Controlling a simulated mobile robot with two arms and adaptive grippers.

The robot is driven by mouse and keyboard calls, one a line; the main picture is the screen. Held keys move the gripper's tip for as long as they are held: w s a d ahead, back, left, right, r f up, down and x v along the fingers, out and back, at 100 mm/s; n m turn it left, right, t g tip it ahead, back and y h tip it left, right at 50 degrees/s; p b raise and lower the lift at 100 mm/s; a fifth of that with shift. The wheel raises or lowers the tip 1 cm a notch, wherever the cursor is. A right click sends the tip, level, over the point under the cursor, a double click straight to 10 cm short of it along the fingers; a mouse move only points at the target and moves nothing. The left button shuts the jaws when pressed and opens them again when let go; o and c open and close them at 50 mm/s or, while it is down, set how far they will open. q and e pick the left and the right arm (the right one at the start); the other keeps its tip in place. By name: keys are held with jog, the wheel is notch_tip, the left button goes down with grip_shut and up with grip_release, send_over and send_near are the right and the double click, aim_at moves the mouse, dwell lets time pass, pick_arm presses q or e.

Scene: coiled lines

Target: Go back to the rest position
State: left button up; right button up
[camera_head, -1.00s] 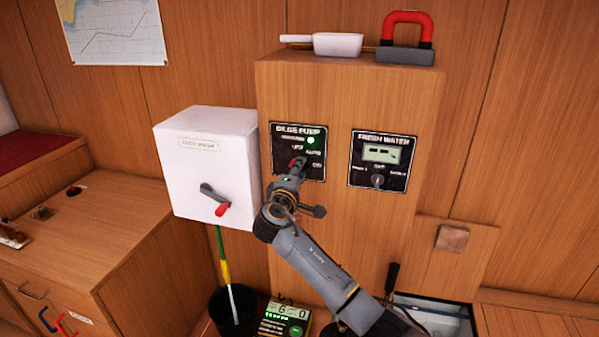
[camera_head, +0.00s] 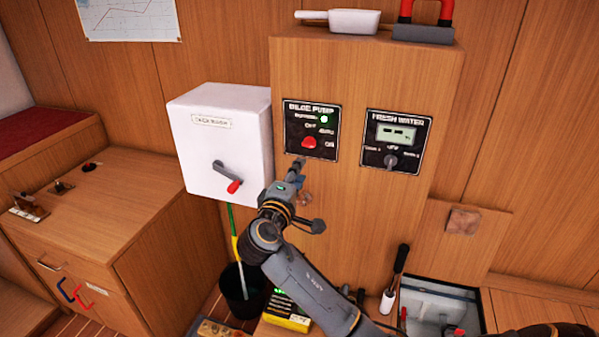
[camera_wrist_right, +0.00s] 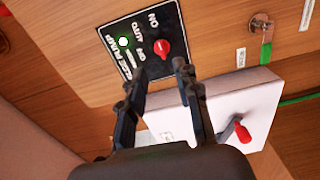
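My right gripper (camera_head: 297,168) is in front of the wooden cabinet, just below the bilge pump panel (camera_head: 326,147). In the right wrist view its two dark fingers (camera_wrist_right: 158,76) are apart with nothing between them. The panel's red knob (camera_head: 309,142) is clear of the fingers, and it also shows beyond the fingertips in the right wrist view (camera_wrist_right: 163,48). A green light (camera_head: 324,119) is lit on the panel. My left gripper is not in view.
A white box (camera_head: 219,150) with a red-tipped lever stands left of the gripper. A fresh water panel (camera_head: 396,141) is to the right. Below are a black bucket (camera_head: 241,300), a yellow-green meter (camera_head: 287,311) and an open hatch (camera_head: 436,296). A wooden counter (camera_head: 90,220) is at the left.

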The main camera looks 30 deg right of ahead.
jog(key=shift+f, duration=0.1)
notch_tip(320, 180, down, 22)
jog(key=a+n+g+y, duration=0.1)
jog(key=a+n+y, duration=0.15)
jog(key=y, duration=0.25)
jog(key=s+a+f+g+y, duration=0.2)
jog(key=s+f, duration=0.3)
jog(key=f, duration=0.7)
jog(key=s+a+f+g+y, duration=0.15)
jog(key=s+f, duration=0.35)
jog(key=f, duration=0.6)
jog(key=s+a+f+m+g+y, duration=0.3)
jog(key=s+f+m+g+y, duration=0.1)
jog(key=s+f, duration=1.35)
jog(key=s+a+f+m+g, duration=0.1)
jog(key=s+f+m, duration=0.1)
jog(key=s, duration=1)
jog(key=s+f+m+g+y, duration=0.1)
jog(key=s+f+m, duration=0.1)
jog(key=s, duration=1)
jog(key=shift+s+a+f, duration=0.25)
jog(key=shift+a+f, duration=0.1)
jog(key=shift+f, duration=0.45)
